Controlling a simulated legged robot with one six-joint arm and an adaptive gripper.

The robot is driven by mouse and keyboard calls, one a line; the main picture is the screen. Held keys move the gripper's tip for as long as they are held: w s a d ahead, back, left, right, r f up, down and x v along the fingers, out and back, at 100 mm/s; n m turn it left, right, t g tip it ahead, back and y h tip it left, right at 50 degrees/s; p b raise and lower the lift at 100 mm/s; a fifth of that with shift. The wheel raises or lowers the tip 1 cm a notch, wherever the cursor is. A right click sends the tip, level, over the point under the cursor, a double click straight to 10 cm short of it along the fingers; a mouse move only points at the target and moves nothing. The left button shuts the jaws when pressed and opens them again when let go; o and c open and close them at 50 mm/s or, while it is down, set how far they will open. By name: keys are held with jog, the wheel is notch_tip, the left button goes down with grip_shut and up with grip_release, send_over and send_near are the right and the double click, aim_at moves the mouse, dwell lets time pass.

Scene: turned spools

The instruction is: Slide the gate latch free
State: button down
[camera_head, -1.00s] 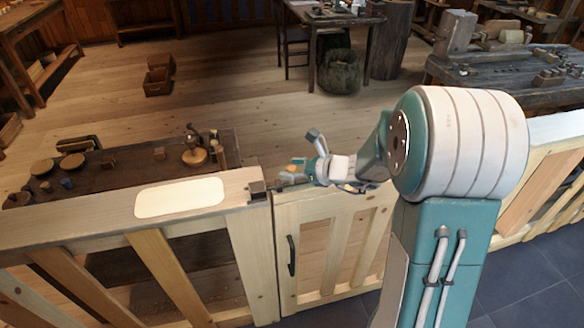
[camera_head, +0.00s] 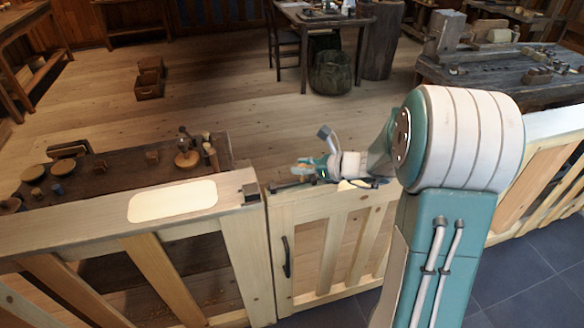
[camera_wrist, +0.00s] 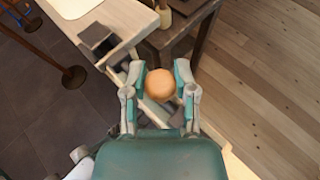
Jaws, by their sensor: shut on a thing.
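The slatted wooden gate (camera_head: 335,205) stands in line with the fence, with a black handle (camera_head: 287,257) on its front. My gripper (camera_head: 303,168) is over the gate's top rail near its left end. In the wrist view, my gripper (camera_wrist: 160,78) is shut on a round tan latch knob (camera_wrist: 161,84), one finger on each side. A dark latch bar (camera_head: 285,187) shows along the rail below my gripper. The dark keeper (camera_head: 250,191) sits on the fence post, left of the gate; it also shows in the wrist view (camera_wrist: 97,37). My gripper hides part of the latch.
A pale plate (camera_head: 172,201) lies on the fence's top rail. Behind the fence is a low dark bench (camera_head: 120,178) with turned wooden pieces. The wooden floor (camera_head: 225,105) behind the gate is largely clear. A heavy workbench (camera_head: 500,70) stands at the back right.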

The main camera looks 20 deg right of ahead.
jog(key=shift+d, duration=0.15)
jog(key=shift+c, duration=2)
grip_release()
jog(key=shift+d, duration=0.3)
jog(key=shift+s, duration=0.1)
jog(key=shift+s+d+r, duration=0.2)
jog(key=shift+s+d, duration=0.05)
jog(key=v, duration=1.1)
